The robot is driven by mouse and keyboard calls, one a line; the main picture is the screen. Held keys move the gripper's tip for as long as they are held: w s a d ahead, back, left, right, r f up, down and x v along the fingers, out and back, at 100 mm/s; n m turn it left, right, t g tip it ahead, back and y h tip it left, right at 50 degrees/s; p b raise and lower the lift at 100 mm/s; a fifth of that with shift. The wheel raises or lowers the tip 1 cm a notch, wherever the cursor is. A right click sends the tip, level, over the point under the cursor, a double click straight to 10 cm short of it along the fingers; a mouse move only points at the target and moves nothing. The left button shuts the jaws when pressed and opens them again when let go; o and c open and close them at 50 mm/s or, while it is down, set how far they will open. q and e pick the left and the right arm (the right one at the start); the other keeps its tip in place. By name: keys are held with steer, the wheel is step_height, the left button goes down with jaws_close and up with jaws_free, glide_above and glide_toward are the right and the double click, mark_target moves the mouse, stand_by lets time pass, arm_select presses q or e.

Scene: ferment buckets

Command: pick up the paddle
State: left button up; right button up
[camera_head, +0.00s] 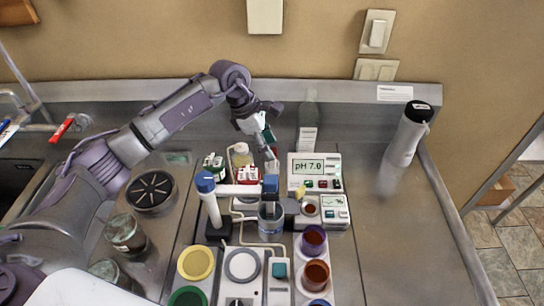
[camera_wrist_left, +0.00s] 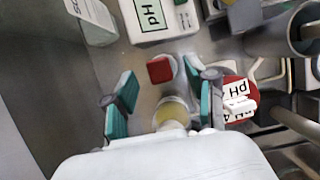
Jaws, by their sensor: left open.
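No thing stands out clearly as the paddle, and I cannot tell which it is. A blue-topped upright piece (camera_head: 270,185) stands at the clear beaker (camera_head: 271,222), and a white rod with a blue cap (camera_head: 208,195) leans to its left. My left gripper (camera_head: 266,142) is open and empty over the back of the bench, above the small bottles. In the left wrist view its teal fingers (camera_wrist_left: 160,78) are spread apart, with a red cap (camera_wrist_left: 160,70) and a pale yellow round top (camera_wrist_left: 171,112) seen between them. My right gripper is not in view.
The pH meter (camera_head: 314,168) stands right of the bottles. Red-labelled pH containers (camera_head: 247,174) sit below the gripper. Cups of coloured contents (camera_head: 313,240) stand in front.

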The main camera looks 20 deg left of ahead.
mark_target(272, 163)
arm_select(q)
steer(key=p+x, duration=0.1)
steer(key=x, duration=0.2)
steer(key=shift+a+f, duration=0.1)
steer(key=shift+f, duration=0.2)
jaws_close()
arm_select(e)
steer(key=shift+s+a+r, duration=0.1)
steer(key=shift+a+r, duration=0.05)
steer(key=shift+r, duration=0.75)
arm_select(q)
steer(key=shift+r, duration=0.1)
